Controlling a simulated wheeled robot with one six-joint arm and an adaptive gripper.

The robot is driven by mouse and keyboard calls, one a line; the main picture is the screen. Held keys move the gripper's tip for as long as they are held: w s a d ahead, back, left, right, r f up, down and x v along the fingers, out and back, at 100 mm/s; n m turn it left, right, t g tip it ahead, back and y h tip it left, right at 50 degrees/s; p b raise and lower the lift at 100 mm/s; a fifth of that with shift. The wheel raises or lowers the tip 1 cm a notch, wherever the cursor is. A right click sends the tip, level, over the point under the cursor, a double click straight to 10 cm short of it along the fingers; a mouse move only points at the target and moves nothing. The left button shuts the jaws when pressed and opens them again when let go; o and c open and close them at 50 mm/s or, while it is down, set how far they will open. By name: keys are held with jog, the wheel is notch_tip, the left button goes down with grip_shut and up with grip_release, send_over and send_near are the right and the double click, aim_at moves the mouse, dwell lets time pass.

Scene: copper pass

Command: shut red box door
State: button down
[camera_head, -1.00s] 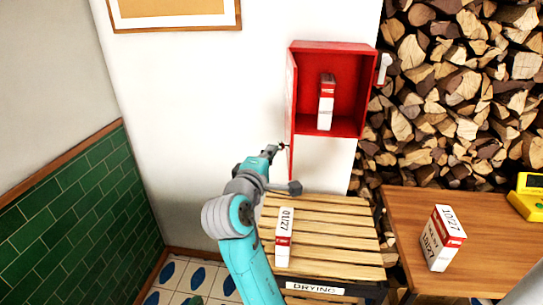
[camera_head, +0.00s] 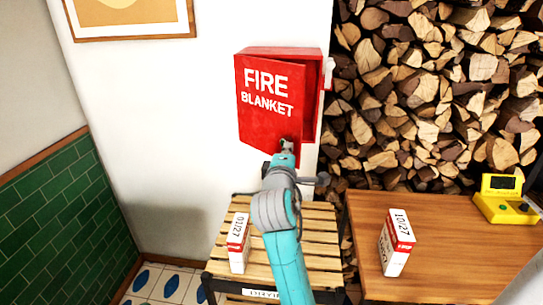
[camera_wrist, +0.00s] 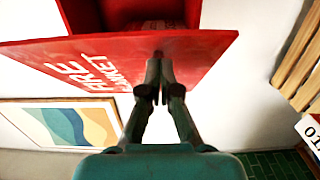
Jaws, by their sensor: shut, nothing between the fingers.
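The red box (camera_head: 312,95) hangs on the white wall. Its door (camera_head: 262,112), lettered FIRE BLANKET, is hinged at the left and stands partly open, with a gap at its right edge. My gripper (camera_head: 287,143) is shut and empty at the lower part of the door's outer face. In the wrist view the shut fingertips (camera_wrist: 160,62) appear against the door (camera_wrist: 110,58), though exact contact is hard to tell. A red strip of the box's inside (camera_wrist: 150,12) shows beyond the door. The carton seen inside earlier is hidden in the head view.
A slatted rack (camera_head: 315,230) stands below, bearing a white carton (camera_head: 239,243). A wooden table (camera_head: 450,245) at right holds another carton (camera_head: 397,243) and a yellow device (camera_head: 505,200). Stacked firewood (camera_head: 430,90) fills the right.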

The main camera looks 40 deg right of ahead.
jog(key=w+d+n+t+y, duration=0.2)
jog(key=d+n+t+y, duration=0.1)
jog(key=d, duration=1.3)
jog(key=shift+w+d+t, duration=0.3)
jog(key=shift+w, duration=0.05)
